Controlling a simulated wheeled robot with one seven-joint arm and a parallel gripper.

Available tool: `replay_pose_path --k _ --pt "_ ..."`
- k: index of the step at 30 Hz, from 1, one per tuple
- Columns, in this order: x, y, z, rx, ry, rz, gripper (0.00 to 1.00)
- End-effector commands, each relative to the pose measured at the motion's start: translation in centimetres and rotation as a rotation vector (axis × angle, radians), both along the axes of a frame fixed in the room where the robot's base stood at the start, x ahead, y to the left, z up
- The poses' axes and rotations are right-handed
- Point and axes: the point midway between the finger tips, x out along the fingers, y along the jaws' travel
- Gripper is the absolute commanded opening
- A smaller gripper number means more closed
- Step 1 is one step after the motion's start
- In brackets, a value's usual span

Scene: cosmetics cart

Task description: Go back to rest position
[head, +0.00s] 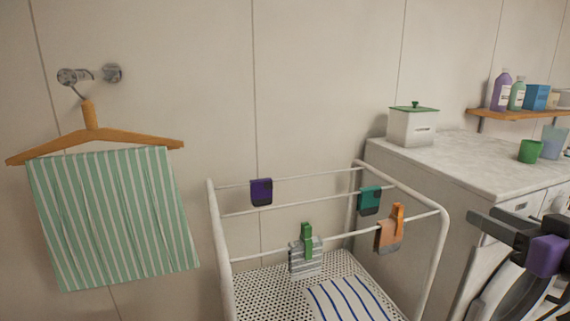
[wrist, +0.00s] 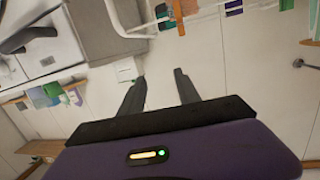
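My gripper (head: 484,222) shows at the right edge of the head view, in front of the washing machine. It has a purple body and dark fingers. In the wrist view my gripper (wrist: 160,80) has its two fingers apart with nothing between them. It looks open and empty, pointing toward the tiled wall. The task names no other object.
A white drying rack (head: 437,270) holds several clipped items and a striped cloth (head: 345,300). A striped green towel (head: 115,215) hangs on a wooden hanger (head: 90,135) at left. The counter (head: 470,150) carries a white canister (head: 412,127) and green cup (head: 530,151).

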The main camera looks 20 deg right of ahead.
Motion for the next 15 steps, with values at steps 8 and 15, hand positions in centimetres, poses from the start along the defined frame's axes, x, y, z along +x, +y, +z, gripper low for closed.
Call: replay_pose_path --k 8,15 --pt "-0.3 -1.7 -0.2 0.040 -0.168 -0.147 0.39" --pt "-1.8 0.3 -4.9 0.076 -0.284 -0.268 0.39"
